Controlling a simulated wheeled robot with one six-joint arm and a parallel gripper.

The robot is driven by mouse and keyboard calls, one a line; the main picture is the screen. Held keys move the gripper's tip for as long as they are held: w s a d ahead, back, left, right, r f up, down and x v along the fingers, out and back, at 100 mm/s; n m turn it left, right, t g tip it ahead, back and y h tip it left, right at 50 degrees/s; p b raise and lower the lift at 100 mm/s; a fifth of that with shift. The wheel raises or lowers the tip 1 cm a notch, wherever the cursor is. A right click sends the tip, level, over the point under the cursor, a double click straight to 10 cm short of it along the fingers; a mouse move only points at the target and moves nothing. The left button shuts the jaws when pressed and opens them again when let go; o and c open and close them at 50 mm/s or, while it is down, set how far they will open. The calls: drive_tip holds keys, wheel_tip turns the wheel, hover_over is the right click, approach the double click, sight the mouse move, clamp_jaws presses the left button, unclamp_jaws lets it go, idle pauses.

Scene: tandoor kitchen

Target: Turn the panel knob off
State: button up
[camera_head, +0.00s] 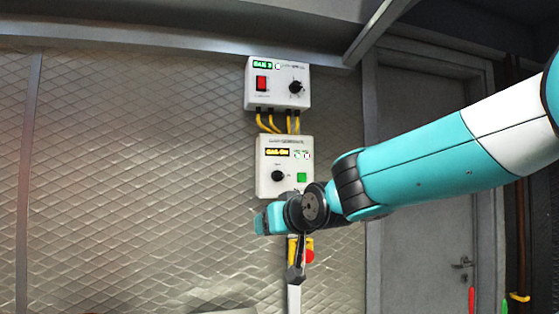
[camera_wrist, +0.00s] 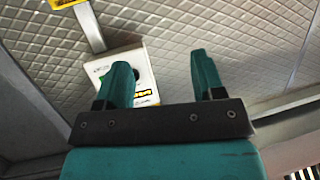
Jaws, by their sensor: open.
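Two white control boxes hang on the wall in the head view. The lower box (camera_head: 284,150) has a yellow lit display reading "GAS ON", a black knob (camera_head: 278,176) and a green button (camera_head: 302,177). The upper box (camera_head: 277,72) has a green display, a red rocker switch and a black knob (camera_head: 296,87). My gripper (camera_head: 262,222) is just below the lower box, apparently in front of the wall. In the wrist view my gripper (camera_wrist: 160,60) is open and empty. A white box with a yellow display (camera_wrist: 144,93) shows upside down, partly behind the left finger.
Yellow cables (camera_head: 265,122) join the boxes. Below, a red button (camera_head: 309,256) on a yellow mount is partly hidden by my arm. A grey door (camera_head: 425,130) is at right. The quilted metal wall (camera_head: 140,160) at left is bare.

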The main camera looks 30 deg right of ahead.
sight(279, 177)
drive_tip(key=w+d+r+m+t+h+p, duration=0.1)
drive_tip(key=w+d+r+m+t+h, duration=0.2)
drive_tip(key=d+r, duration=0.55)
drive_tip(key=shift+n+h, duration=0.5)
drive_tip(key=p+x, duration=0.2)
drive_tip(key=x, duration=0.2)
drive_tip(key=r+p+x, duration=0.1)
drive_tip(key=p+x, duration=0.2)
drive_tip(key=x, duration=0.2)
drive_tip(key=p+x, duration=0.3)
drive_tip(key=x, duration=0.2)
drive_tip(key=shift+w+a+r, duration=0.15)
drive_tip(key=shift+w+a, duration=0.05)
drive_tip(key=shift+a, duration=0.15)
drive_tip(key=shift+w+d+p, duration=0.2)
drive_tip(key=shift+w+p, duration=0.25)
drive_tip(key=shift+w, duration=0.25)
drive_tip(key=shift+c, duration=0.3)
drive_tip(key=c, duration=0.8)
drive_tip(key=shift+c, duration=0.2)
